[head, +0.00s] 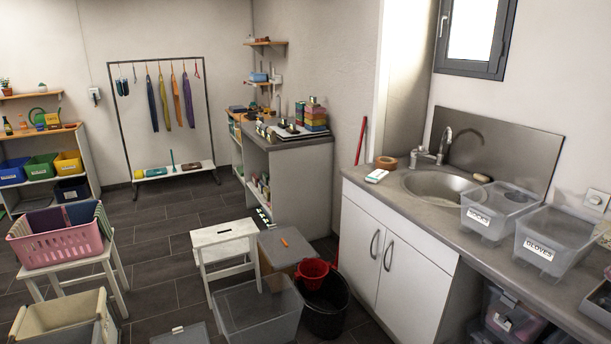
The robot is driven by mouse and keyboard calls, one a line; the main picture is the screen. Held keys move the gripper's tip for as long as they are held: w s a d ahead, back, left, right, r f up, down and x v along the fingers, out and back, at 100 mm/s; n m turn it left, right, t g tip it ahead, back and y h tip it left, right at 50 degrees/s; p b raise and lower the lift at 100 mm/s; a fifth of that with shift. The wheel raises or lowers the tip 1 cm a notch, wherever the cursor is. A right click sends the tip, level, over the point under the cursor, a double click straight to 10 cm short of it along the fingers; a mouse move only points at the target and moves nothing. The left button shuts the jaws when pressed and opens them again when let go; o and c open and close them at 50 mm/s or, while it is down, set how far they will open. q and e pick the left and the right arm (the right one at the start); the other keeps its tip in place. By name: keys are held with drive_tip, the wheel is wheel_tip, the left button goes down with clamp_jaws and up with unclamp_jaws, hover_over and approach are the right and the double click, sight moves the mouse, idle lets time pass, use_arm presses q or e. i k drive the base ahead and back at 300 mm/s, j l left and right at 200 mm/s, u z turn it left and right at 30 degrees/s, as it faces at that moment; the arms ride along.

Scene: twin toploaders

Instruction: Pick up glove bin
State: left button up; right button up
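The glove bin (570,246) is a clear, greyish plastic tub with a white label that reads "GLOVES". It stands upright on the grey counter (470,246) at the right of the head view. A similar clear bin (497,204) with a white label, too small to read surely, stands close to its left, nearer the sink. I cannot make out contents in the glove bin. Neither of my grippers is in view.
The sink (442,188) with its tap lies left of the bins. A white stool (224,236) and a pink basket (60,242) stand farther left.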

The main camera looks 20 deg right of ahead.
sight(555, 238)
drive_tip(key=i+z, duration=0.2)
drive_tip(key=z, duration=0.25)
drive_tip(key=i+z, duration=0.2)
drive_tip(key=z, duration=0.25)
drive_tip(key=i+z, duration=0.15)
drive_tip(key=z, duration=0.3)
drive_tip(key=i+j+z, duration=0.15)
drive_tip(key=z, duration=0.3)
drive_tip(key=i+j+z, duration=0.15)
drive_tip(key=z, duration=0.25)
drive_tip(key=i+j+z, duration=0.1)
drive_tip(key=j+z, duration=0.35)
drive_tip(key=l, duration=0.1)
